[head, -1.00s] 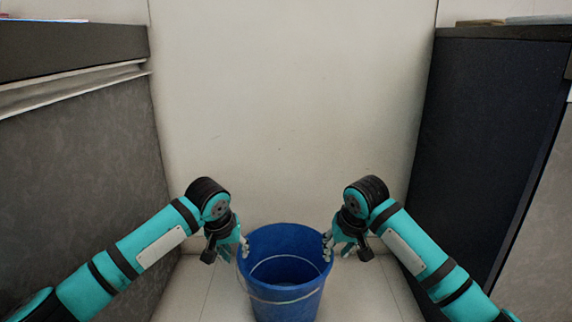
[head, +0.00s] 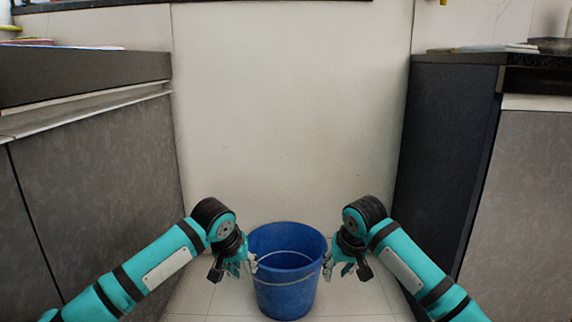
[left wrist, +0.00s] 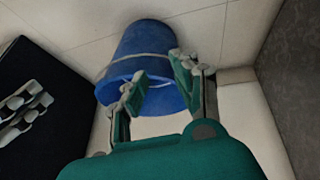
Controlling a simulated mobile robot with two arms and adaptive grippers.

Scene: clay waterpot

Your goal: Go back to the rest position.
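A blue bucket (head: 287,300) with a pale handle stands upright on the floor, between my two grippers in the head view. My left gripper (head: 250,265) is at its left side near the rim. In the left wrist view this gripper (left wrist: 157,72) has its fingers spread, with the bucket (left wrist: 148,45) behind them and nothing held. Whether either fingertip touches the bucket I cannot tell.
A grey counter (head: 95,170) stands on the left and a dark cabinet (head: 445,160) on the right. A pale wall (head: 290,110) closes the back. Tiled floor (head: 350,299) lies bare around the bucket.

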